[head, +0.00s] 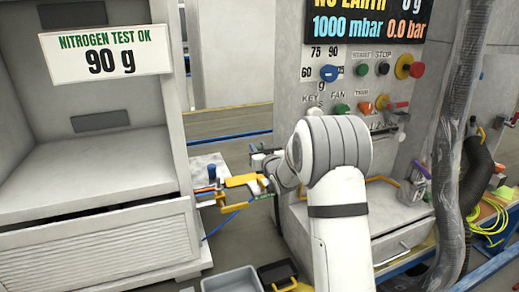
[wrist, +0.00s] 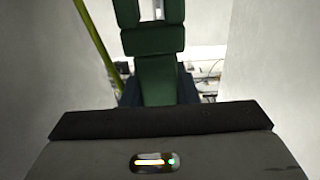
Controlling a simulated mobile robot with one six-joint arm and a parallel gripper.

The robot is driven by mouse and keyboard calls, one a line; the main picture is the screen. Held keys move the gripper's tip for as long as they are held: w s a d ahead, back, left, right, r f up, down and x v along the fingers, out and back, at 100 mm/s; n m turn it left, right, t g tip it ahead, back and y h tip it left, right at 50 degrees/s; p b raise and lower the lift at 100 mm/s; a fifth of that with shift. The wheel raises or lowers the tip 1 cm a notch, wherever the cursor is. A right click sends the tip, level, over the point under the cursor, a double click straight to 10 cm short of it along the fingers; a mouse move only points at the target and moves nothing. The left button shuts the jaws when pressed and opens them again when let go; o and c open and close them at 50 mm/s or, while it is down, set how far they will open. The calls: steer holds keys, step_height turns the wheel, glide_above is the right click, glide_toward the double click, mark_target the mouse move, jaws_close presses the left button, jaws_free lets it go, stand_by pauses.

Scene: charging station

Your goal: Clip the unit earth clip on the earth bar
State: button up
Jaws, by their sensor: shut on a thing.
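The unit earth clip (wrist: 155,40) is dark green and fills the upper middle of the wrist view, with its forked end pointing away from me. My gripper (wrist: 157,90) is shut on the clip's near part; dark fingers show on both sides of it. A yellow-green cable (wrist: 93,35) runs up the left of the clip. In the head view, my arm hides much of the gripper and clip. A yellow bracket (head: 241,181) shows just left of my wrist, beside the left cabinet. I cannot tell for certain which part is the earth bar.
The left cabinet (head: 92,236) carries a sign reading 90 g. The control panel (head: 350,75) stands behind my arm, above a grey ledge. A grey bin (head: 232,281) and a black-and-yellow case sit on the floor. A thick hose (head: 455,150) hangs at the right. Pale surfaces flank the clip in the wrist view.

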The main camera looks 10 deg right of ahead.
step_height(320, 180, down, 2)
steer(key=shift+f+b, duration=0.15)
steer(key=shift+b, duration=0.55)
steer(key=shift+b, duration=1.1)
stand_by(1.2)
steer(key=shift+f+b, duration=2.05)
steer(key=shift+b, duration=0.1)
steer(key=o, duration=1.1)
steer(key=shift+s, duration=0.1)
steer(key=s, duration=0.2)
steer(key=s+d, duration=0.1)
steer(key=s, duration=0.4)
steer(key=shift+s+d+p, duration=0.25)
steer(key=shift+p, duration=0.1)
steer(key=shift+r, duration=0.1)
